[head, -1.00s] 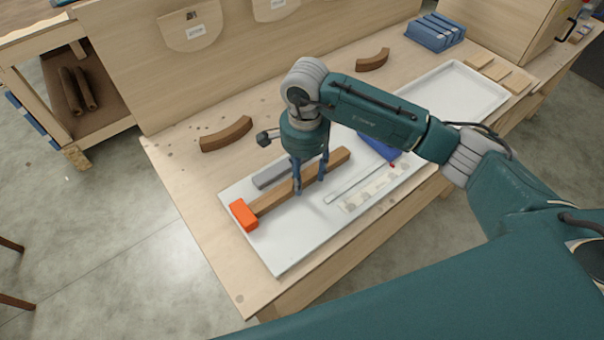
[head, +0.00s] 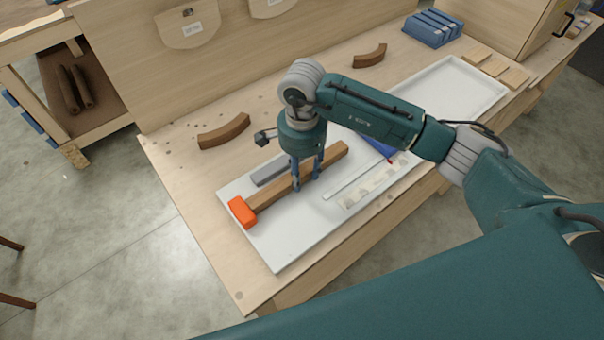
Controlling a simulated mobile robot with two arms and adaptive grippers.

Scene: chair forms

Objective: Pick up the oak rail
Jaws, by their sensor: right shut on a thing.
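The oak rail (head: 333,154) is a long brown wooden bar lying diagonally over the white tray (head: 285,253) on the bench. My right gripper (head: 305,183) points straight down, its two fingers shut on the rail near its middle. I cannot see a clear gap between rail and tray. An orange block-shaped head (head: 242,212) sits at the rail's lower left end; I cannot tell whether it is joined to the rail or belongs to a mallet beside it. My left gripper is out of view.
A grey bar (head: 270,172) lies close behind the rail. A steel ruler (head: 350,184) and a pale patterned strip (head: 372,186) lie to its right. Curved brown pieces (head: 223,132) rest behind the tray. A second white tray (head: 462,88) and blue stack (head: 432,28) stand farther right.

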